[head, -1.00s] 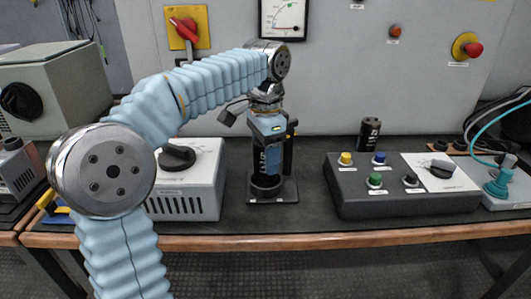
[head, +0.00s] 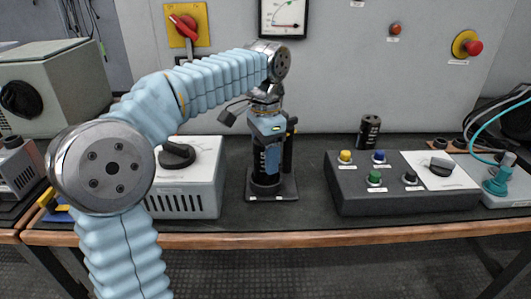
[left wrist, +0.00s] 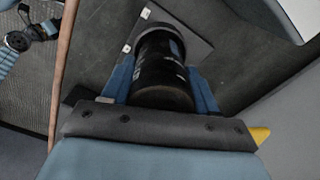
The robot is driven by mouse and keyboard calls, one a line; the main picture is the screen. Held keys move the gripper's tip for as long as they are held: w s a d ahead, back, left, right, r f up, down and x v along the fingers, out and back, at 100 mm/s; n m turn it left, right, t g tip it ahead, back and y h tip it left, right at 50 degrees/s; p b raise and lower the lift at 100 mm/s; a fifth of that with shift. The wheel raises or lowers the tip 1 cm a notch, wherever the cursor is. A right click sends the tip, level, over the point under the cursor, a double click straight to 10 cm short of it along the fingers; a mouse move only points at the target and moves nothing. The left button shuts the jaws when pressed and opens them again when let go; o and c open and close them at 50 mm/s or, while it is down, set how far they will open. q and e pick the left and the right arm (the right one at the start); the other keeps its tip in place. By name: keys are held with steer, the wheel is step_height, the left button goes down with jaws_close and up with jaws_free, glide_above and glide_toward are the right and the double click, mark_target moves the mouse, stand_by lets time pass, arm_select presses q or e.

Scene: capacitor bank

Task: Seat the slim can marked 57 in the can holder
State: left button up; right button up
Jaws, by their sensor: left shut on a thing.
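My left gripper (head: 267,150) is shut on a slim black can (head: 259,163), which it holds upright from above. The can's pale marking is too small to read. The can holder (head: 285,193) is a dark plate with a round ring and a black post behind it. The can's lower end is at the ring; I cannot tell how deep it sits. In the left wrist view the can (left wrist: 162,72) is between the blue fingers, with the holder plate (left wrist: 197,47) around its far end. My right gripper is not in view.
Another black can (head: 369,131) stands at the back, behind a dark button box (head: 400,198). A white box with a black knob (head: 196,185) stands left of the holder. The bench's wooden front edge (head: 300,240) runs below. Clear bench lies between holder and button box.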

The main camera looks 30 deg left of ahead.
arm_select(q)
steer(key=shift+f+b, duration=0.8)
steer(key=shift+f, duration=0.7)
steer(key=o, duration=1.4)
step_height(320, 180, up, 14)
steer(key=p, duration=0.3)
steer(key=shift+p, duration=0.4)
steer(key=shift+f, duration=0.1)
